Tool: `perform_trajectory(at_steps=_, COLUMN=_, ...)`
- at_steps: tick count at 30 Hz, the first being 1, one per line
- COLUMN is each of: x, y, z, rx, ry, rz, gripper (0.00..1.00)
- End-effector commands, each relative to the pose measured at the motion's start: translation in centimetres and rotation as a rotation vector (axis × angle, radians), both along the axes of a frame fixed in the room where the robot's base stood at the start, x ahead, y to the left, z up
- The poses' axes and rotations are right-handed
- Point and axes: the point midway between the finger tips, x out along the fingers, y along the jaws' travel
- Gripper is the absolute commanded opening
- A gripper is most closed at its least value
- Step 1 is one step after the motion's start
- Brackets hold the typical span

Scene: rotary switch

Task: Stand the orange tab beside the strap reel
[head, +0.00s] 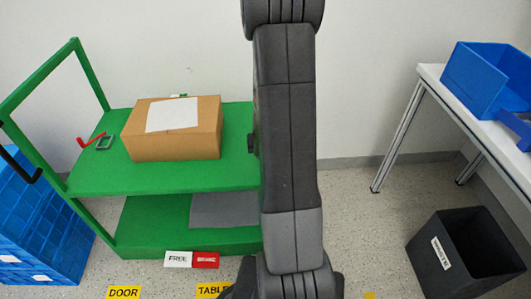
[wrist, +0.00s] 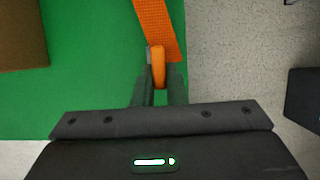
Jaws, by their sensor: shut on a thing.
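In the wrist view, my gripper (wrist: 158,82) is shut on the orange tab (wrist: 158,66). A wide woven orange strap (wrist: 157,22) lies just beyond the tab and runs out of the top of the picture. Whether it is joined to the tab I cannot tell for sure. The tab is over the green cart top, near its right edge. I cannot make out the strap reel in either view. In the head view my arm covers the right end of the cart, and my gripper and the tab are hidden.
A cardboard box (head: 172,140) with a white sheet stands on the green cart (head: 85,180). A red hooked piece (head: 90,139) lies left of it. Blue crates (head: 35,220) stand at left. A blue bin (head: 485,80) is on a table at right, with a black bin (head: 465,255) below.

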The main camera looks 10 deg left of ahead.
Motion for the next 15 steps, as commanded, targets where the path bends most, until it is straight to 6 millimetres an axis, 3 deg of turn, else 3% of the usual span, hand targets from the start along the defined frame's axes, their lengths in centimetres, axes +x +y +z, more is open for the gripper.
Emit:
perform_trajectory(at_steps=1, x=0.01, y=0.0, z=-0.35, rx=0.0, ry=0.0, rz=0.0, gripper=0.0)
perform_trajectory(at_steps=2, x=0.0, y=0.0, z=-0.34, rx=0.0, ry=0.0, rz=0.0, gripper=0.13)
perform_trajectory(at_steps=5, x=0.0, y=0.0, z=-0.21, rx=0.0, ry=0.0, rz=0.0, gripper=0.33)
perform_trajectory(at_steps=15, x=0.01, y=0.0, z=0.01, rx=0.0, ry=0.0, rz=0.0, gripper=0.33)
